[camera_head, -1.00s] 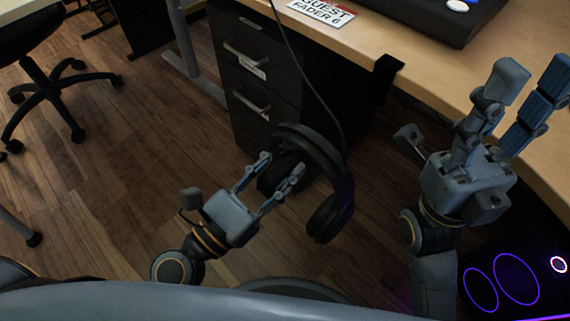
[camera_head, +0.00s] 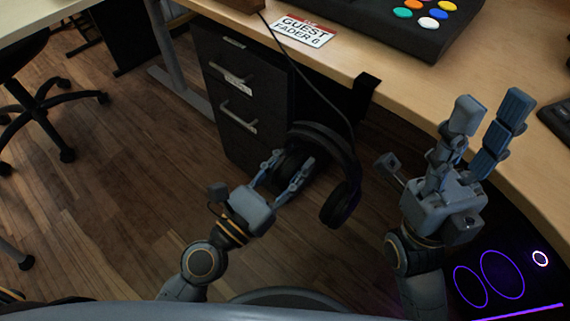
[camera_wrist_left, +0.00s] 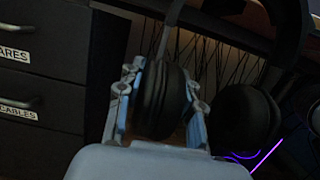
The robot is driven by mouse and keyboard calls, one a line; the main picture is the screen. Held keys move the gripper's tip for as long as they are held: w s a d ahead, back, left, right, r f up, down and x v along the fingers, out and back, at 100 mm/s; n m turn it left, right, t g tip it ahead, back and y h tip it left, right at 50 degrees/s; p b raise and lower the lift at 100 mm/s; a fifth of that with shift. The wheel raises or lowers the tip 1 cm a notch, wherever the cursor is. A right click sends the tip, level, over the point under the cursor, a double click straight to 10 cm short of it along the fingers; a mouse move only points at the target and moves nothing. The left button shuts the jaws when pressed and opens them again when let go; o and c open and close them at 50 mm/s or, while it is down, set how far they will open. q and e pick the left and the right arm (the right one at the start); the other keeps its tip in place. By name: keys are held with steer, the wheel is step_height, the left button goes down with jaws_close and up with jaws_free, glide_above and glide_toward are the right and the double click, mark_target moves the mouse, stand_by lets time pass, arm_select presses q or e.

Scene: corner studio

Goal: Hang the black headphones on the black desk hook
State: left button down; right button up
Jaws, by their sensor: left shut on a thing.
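The black headphones (camera_head: 345,160) are held in the air in front of the desk, below its front edge. My left gripper (camera_head: 290,166) is shut on one ear cup, which shows between the fingers in the left wrist view (camera_wrist_left: 160,100). The other ear cup (camera_head: 340,203) hangs free to the right. The cable runs up from the headphones to the desktop. The black desk hook (camera_head: 366,92) is at the desk's front edge, above the headphones and apart from them. My right gripper (camera_head: 482,130) is open and empty, with its fingers spread over the desk edge at the right.
A dark drawer cabinet (camera_head: 235,95) stands under the desk, left of the headphones. On the desktop (camera_head: 400,85) are a guest sign (camera_head: 304,30) and a black box with coloured buttons (camera_head: 425,30). A dark case with purple rings (camera_head: 490,280) is at the lower right.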

arm_select(q)
steer(key=shift+w+d+f, duration=0.2)
steer(key=shift+w+d, duration=0.35)
steer(key=shift+w, duration=0.25)
steer(key=shift+w+d+f, duration=0.2)
steer(key=shift+w+d, duration=0.4)
steer(key=shift+w, duration=0.15)
steer(key=shift+w+d+f, duration=0.2)
steer(key=shift+w+d, duration=0.35)
steer(key=shift+w, duration=0.25)
steer(key=c, duration=0.8)
jaws_free()
steer(key=shift+f, duration=0.1)
